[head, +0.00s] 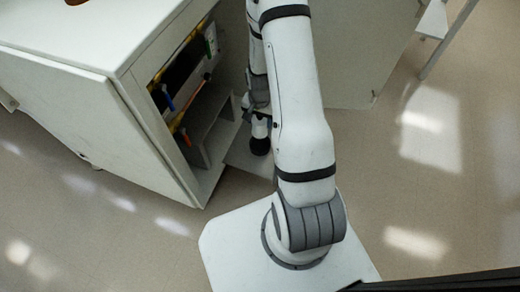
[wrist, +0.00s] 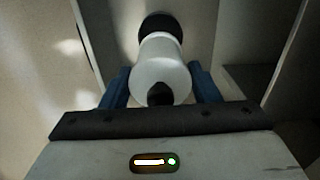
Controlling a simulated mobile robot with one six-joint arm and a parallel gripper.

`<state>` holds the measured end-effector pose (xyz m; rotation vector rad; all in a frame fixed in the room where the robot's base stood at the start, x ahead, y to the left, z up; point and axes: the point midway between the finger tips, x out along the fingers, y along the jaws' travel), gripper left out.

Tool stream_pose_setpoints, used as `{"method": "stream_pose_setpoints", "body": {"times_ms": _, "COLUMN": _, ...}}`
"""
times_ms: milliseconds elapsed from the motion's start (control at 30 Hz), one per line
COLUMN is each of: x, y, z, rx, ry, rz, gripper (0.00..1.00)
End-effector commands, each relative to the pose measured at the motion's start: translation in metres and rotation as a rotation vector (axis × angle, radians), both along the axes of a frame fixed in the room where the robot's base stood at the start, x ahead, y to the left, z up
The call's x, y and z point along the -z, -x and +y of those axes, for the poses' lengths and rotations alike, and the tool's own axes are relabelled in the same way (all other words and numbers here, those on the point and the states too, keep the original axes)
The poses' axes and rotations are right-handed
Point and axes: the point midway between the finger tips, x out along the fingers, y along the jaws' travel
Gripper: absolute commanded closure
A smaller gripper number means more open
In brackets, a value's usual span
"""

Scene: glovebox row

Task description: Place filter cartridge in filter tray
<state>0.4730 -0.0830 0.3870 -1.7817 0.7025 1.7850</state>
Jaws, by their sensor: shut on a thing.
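The filter cartridge (wrist: 160,68), a white cylinder with black ends, sits between the blue fingers of my gripper (wrist: 160,78) in the wrist view. My gripper is shut on it. In the head view the cartridge (head: 260,130) shows small beside the open front of a white cabinet, its black end downward. My gripper is mostly hidden behind my arm there. I cannot clearly pick out the filter tray in either view.
The white cabinet (head: 150,130) stands open at left, with blue, yellow and red parts and grey shelving inside. A pale plate (head: 248,158) lies low beside its opening. Another white cabinet (head: 365,50) stands behind my arm. The floor (head: 430,180) at right is clear.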

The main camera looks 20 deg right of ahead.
Motion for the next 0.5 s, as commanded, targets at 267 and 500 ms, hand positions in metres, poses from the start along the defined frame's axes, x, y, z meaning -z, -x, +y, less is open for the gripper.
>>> {"method": "stream_pose_setpoints", "body": {"times_ms": 267, "x": 0.032, "y": 0.003, "z": -0.004, "rx": 0.028, "ry": -0.001, "rz": 0.001, "gripper": 0.69}}
{"method": "stream_pose_setpoints", "body": {"times_ms": 500, "x": 0.074, "y": 0.003, "z": -0.006, "rx": 0.033, "ry": 0.000, "rz": 0.000, "gripper": 0.69}}
